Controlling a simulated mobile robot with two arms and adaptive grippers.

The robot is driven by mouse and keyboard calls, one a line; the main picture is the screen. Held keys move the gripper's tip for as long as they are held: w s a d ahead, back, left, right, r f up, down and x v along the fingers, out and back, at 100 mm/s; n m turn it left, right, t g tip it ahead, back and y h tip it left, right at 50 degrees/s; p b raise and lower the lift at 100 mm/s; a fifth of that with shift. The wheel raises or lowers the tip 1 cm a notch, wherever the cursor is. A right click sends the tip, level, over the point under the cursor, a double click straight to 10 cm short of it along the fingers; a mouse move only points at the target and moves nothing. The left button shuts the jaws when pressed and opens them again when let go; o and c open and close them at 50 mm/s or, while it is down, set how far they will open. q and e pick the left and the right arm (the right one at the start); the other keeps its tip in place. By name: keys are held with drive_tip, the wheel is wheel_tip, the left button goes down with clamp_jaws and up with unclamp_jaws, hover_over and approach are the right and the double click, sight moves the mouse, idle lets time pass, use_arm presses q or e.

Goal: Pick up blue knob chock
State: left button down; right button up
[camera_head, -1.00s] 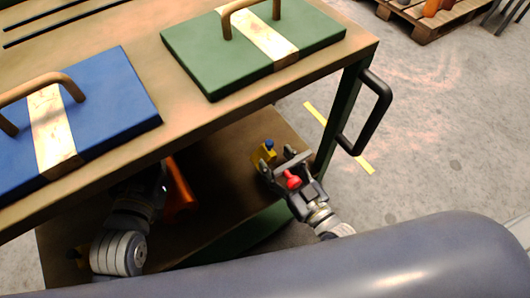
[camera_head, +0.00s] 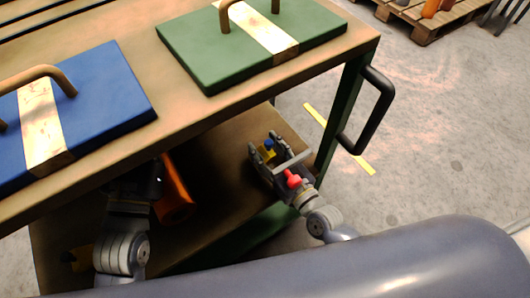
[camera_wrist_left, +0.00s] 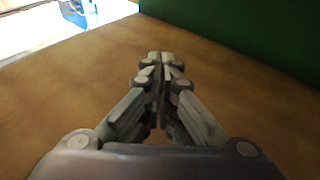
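The blue knob chock (camera_head: 267,151) is a small yellow block with a blue knob. It sits on the brown lower shelf (camera_head: 225,165) near the right end of the cart. My right gripper (camera_head: 265,143) is open, with one finger on each side of the chock. I cannot tell whether the fingers touch it. A red knob-like part (camera_head: 293,179) shows at the right gripper's body; I cannot tell what it belongs to. In the left wrist view my left gripper (camera_wrist_left: 159,62) is shut and empty over a brown surface. The upper deck hides its fingers in the head view.
The upper deck (camera_head: 205,130) overhangs the shelf and holds a blue die (camera_head: 105,105) and a green die (camera_head: 190,45). An orange part (camera_head: 174,192) and another yellow piece (camera_head: 78,259) are lower left. A green leg (camera_head: 340,115) and black handle (camera_head: 374,110) stand at right.

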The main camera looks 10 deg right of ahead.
drive_tip(key=c, duration=0.7)
drive_tip(key=shift+o, duration=0.2)
drive_tip(key=shift+f, duration=0.1)
